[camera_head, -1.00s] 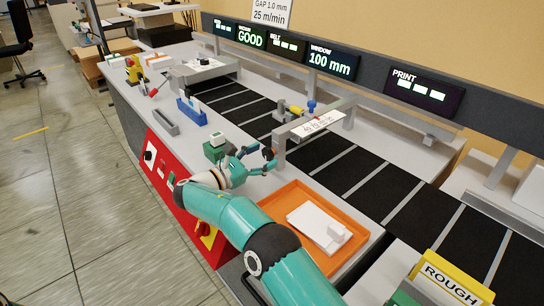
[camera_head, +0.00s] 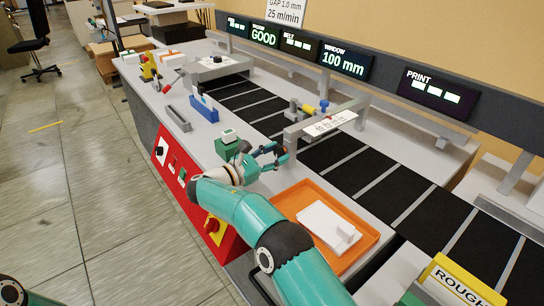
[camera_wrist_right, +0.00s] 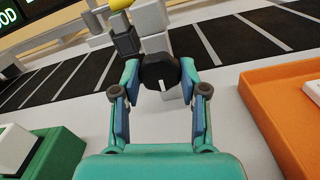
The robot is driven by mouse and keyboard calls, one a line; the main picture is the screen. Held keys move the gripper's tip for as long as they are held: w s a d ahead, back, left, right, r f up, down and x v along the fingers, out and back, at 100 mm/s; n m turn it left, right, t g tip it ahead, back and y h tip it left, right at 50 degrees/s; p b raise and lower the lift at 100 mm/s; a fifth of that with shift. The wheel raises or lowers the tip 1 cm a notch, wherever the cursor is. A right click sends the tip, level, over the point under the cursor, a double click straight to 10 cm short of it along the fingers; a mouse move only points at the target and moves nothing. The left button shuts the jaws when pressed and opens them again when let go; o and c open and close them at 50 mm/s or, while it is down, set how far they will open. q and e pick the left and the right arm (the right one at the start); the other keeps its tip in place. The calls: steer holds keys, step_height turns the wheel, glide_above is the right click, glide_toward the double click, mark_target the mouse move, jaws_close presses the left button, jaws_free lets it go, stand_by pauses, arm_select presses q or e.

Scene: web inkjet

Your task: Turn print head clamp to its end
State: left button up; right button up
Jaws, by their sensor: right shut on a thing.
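The print head clamp is a black knob (camera_wrist_right: 160,70) with a white mark, on a grey post of the print head frame in the right wrist view. The mark points down toward my palm in that view. My right gripper (camera_wrist_right: 160,76) is shut on the knob, one finger on each side. In the head view the right gripper (camera_head: 274,156) is at the near foot of the grey print head bridge (camera_head: 320,120), which spans the belt and carries a white label. The fingers partly hide the knob there. My left gripper is out of view.
An orange tray (camera_head: 362,256) with white sheets and a small block lies right of my right arm. A green box with a white top (camera_head: 229,140) stands close left of the gripper. The black belt (camera_head: 340,165) runs behind. A red control panel (camera_head: 172,162) faces the aisle.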

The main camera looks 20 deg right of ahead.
steer(key=m, duration=0.1)
steer(key=m+b, duration=0.2)
steer(key=shift+s+d+f, duration=0.1)
steer(key=shift+d+f, duration=0.15)
steer(key=shift+r+m+b, duration=0.1)
steer(key=shift+m+b, duration=0.9)
steer(key=shift+m, duration=0.9)
steer(key=o, duration=1.1)
steer(key=shift+d, duration=0.1)
steer(key=shift+o, duration=0.2)
steer(key=shift+r, duration=0.1)
steer(key=shift+s+a, duration=0.15)
steer(key=shift+a, duration=0.5)
steer(key=shift+v, duration=3.2)
